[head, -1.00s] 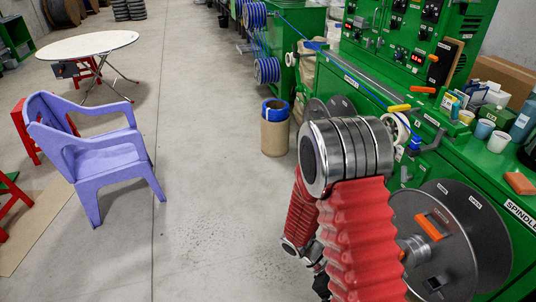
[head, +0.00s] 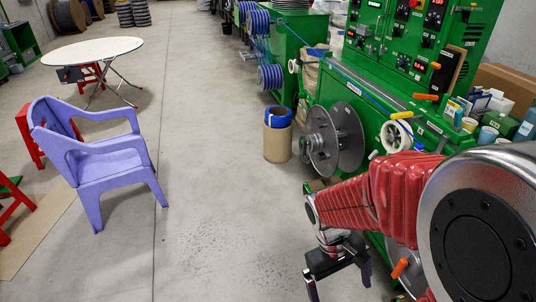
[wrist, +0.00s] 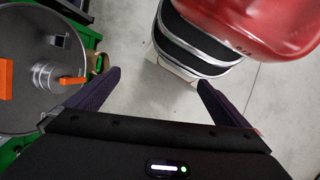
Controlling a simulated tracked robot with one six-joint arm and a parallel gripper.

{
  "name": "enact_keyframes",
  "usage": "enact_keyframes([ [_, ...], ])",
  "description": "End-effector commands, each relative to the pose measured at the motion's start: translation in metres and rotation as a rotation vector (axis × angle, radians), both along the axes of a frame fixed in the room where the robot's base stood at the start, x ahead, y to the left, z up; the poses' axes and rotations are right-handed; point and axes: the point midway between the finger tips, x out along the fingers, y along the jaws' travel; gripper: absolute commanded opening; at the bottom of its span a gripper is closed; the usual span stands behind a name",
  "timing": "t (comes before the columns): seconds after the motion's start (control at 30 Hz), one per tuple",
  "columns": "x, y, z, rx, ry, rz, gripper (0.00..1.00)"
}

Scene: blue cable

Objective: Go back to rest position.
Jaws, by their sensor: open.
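My gripper (head: 337,278) hangs low at the bottom of the head view, in front of the green machine. It is at the end of my red-sleeved arm, which is folded across the lower right. In the wrist view my gripper (wrist: 160,82) has its two dark fingers spread wide. Bare grey floor shows between them, so it is open and empty. A red and silver part of my own arm fills the top right of the wrist view.
The green machine (head: 440,135) lines the right side, with a grey reel (head: 347,138) on its front. A spindle plate (wrist: 30,75) with orange handles is close at the wrist view's left.

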Motion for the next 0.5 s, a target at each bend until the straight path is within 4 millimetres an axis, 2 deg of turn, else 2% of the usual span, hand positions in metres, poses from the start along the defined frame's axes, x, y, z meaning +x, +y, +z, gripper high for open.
enact_keyframes([
  [0.5,0.001,0.024,0.072,0.150,-0.307,-0.216,1.00],
])
